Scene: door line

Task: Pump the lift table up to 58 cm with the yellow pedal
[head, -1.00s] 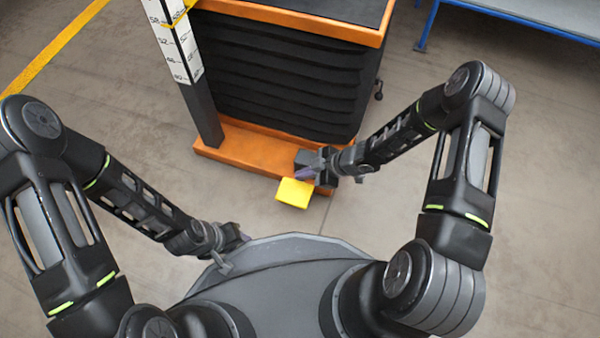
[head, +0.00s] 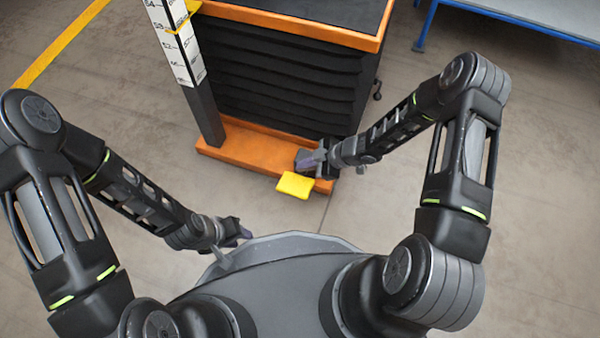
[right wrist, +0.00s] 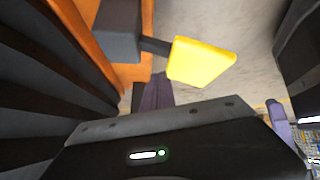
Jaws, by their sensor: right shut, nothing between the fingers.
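The lift table has an orange-edged dark top, black bellows (head: 285,80) and an orange base (head: 240,150). A scale post (head: 178,45) with a yellow marker (head: 179,24) stands at its left; I cannot read the height surely. The yellow pedal (head: 296,185) sticks out from the base's front, and shows on its lever in the right wrist view (right wrist: 202,62). My right gripper (head: 309,162) is shut and empty, close beside the pedal's far edge; I cannot tell whether they touch. My left gripper (head: 240,232) is low by my base, away from the pedal; its jaws are unclear.
A blue-framed table (head: 520,20) stands at the back right. A yellow floor line (head: 60,45) runs at the far left. The floor in front of and to the right of the lift table is clear.

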